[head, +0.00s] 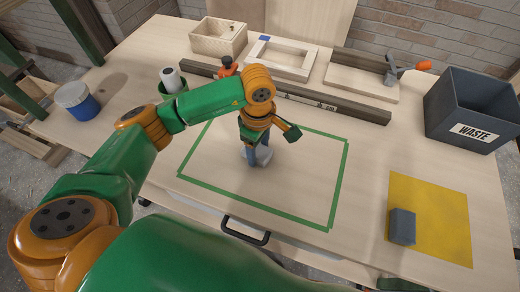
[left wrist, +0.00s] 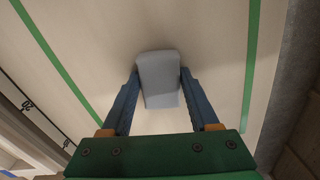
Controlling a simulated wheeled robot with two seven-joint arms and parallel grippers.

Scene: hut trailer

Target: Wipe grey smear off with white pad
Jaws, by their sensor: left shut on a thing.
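My left gripper (head: 258,150) is inside the green tape rectangle (head: 345,170) on the wooden bench, pointing down. Its blue fingers are shut on the white pad (head: 264,156). In the left wrist view the pad (left wrist: 158,75) looks pale grey and blocky, and sits between the two fingers, over the bench top. I cannot tell for sure whether the pad touches the bench. I cannot make out a grey smear in either view; the arm and gripper hide part of the taped area. My right gripper is not in view.
A dark grey block (head: 402,226) lies on a yellow mat (head: 440,205) at right, near a grey waste bin (head: 470,105). Behind the tape stand a rail (head: 335,108), a wooden frame (head: 285,58) and a wooden box (head: 217,38). A white-and-blue tub (head: 76,100) stands at left.

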